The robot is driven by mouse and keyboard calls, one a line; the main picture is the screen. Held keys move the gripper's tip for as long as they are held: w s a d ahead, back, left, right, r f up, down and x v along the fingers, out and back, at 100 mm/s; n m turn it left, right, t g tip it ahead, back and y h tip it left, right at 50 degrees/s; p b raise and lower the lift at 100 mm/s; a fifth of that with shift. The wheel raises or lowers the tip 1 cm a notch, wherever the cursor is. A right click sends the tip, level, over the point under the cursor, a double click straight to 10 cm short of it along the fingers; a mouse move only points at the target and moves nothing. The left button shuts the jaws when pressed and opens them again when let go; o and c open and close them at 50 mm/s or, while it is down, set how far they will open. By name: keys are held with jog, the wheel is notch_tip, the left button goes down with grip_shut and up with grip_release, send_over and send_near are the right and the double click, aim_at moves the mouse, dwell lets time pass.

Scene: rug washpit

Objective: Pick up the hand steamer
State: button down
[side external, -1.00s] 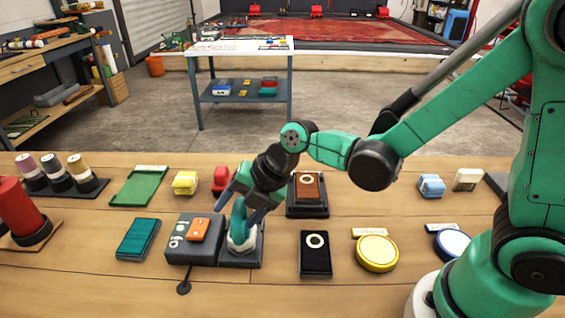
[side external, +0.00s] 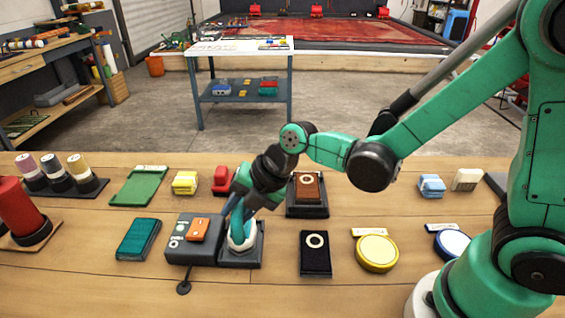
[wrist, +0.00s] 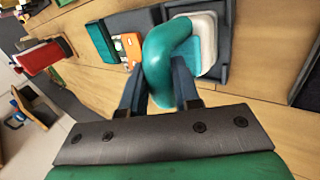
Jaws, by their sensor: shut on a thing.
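The hand steamer (wrist: 172,55) has a teal curved handle and a white head. It sits on its dark square base (side external: 252,256), and also shows in the side view (side external: 240,232), partly hidden by my gripper. My gripper (side external: 236,212) reaches down over it from above. In the wrist view, the two fingers of my gripper (wrist: 160,88) are shut on the teal handle, one on each side. The steamer still appears to rest on its base; I cannot tell any gap beneath it.
A grey box (side external: 180,252) with an orange item (side external: 199,229) adjoins the base on the left. A teal pad (side external: 138,240) lies further left. A black pad (side external: 315,255) and a yellow round tin (side external: 377,252) lie to the right. A red block (side external: 221,181) is behind.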

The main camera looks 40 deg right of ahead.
jog(key=shift+r, duration=0.1)
notch_tip(320, 180, up, 20)
dwell(0.5)
